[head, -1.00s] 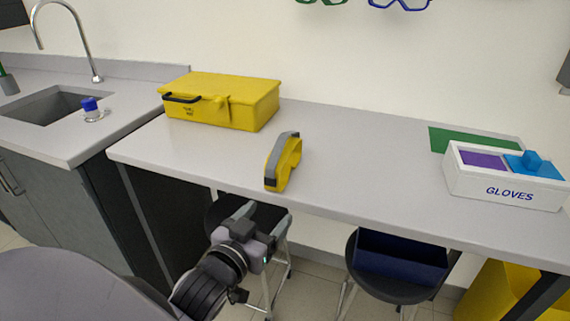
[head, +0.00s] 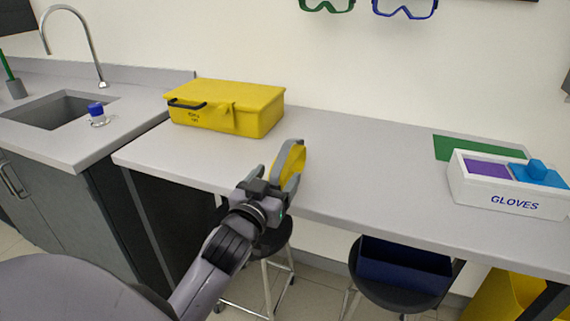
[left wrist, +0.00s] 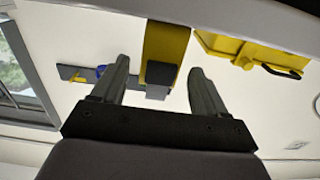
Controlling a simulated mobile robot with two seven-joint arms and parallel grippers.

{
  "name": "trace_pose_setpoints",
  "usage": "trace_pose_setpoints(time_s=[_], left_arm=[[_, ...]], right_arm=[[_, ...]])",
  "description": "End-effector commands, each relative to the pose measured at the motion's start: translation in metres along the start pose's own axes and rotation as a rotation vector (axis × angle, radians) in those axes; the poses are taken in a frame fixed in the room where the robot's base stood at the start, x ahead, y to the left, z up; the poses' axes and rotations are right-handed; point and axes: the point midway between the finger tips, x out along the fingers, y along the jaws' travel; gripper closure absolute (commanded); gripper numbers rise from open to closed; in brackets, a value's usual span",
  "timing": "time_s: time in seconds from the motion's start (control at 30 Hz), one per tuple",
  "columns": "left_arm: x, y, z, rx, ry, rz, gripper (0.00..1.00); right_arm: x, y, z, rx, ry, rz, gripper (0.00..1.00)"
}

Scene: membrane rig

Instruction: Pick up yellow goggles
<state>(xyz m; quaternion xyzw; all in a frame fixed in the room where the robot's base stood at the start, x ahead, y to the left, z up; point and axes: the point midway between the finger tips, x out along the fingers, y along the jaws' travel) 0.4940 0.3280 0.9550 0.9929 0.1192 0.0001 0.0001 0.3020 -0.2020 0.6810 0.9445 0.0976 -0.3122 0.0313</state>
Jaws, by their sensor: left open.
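The yellow goggles (head: 289,160) with a grey strap stand on the light grey counter (head: 370,170) near its front edge. My left gripper (head: 280,180) is at the goggles and partly covers their lower part in the head view. In the left wrist view, the yellow goggles (left wrist: 166,45) and a dark grey strap end show between the two spread fingers of my left gripper (left wrist: 159,72). The fingers are open, with a gap on both sides of the goggles. My right gripper is not in view.
A yellow case (head: 228,108) stands behind and left of the goggles. A white glove box (head: 510,188) and a green mat (head: 470,148) are at the right. Green goggles (head: 327,6) and blue goggles (head: 405,10) hang on the wall. Stools stand below. The middle counter is clear.

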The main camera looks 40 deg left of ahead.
Motion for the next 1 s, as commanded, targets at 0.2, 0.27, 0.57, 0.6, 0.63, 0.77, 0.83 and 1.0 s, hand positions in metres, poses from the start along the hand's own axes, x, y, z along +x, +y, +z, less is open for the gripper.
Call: trace_pose_setpoints(time_s=[0.2, 0.27, 0.57, 0.6, 0.63, 0.77, 0.83, 1.0], left_arm=[[0.0, 0.0, 0.0, 0.0, 0.0, 0.001, 0.4], [0.0, 0.0, 0.0, 0.0, 0.0, 0.001, 0.59], [0.0, 0.0, 0.0, 0.0, 0.0, 0.001, 0.88], [0.0, 0.0, 0.0, 0.0, 0.001, 0.001, 0.88], [0.0, 0.0, -0.001, 0.0, 0.001, 0.001, 0.88], [0.0, 0.0, -0.007, 0.0, 0.002, 0.0, 0.88], [0.0, 0.0, -0.014, 0.001, 0.004, 0.0, 0.88], [0.0, 0.0, -0.046, 0.0, 0.008, 0.001, 0.88]], right_arm=[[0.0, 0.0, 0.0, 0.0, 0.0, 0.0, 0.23], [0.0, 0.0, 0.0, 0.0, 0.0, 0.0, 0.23], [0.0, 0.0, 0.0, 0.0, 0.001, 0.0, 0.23], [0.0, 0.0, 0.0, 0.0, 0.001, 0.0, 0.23], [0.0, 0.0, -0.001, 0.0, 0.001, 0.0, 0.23], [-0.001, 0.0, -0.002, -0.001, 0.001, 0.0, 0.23], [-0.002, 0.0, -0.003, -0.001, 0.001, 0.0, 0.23], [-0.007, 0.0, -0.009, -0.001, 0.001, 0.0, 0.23]])
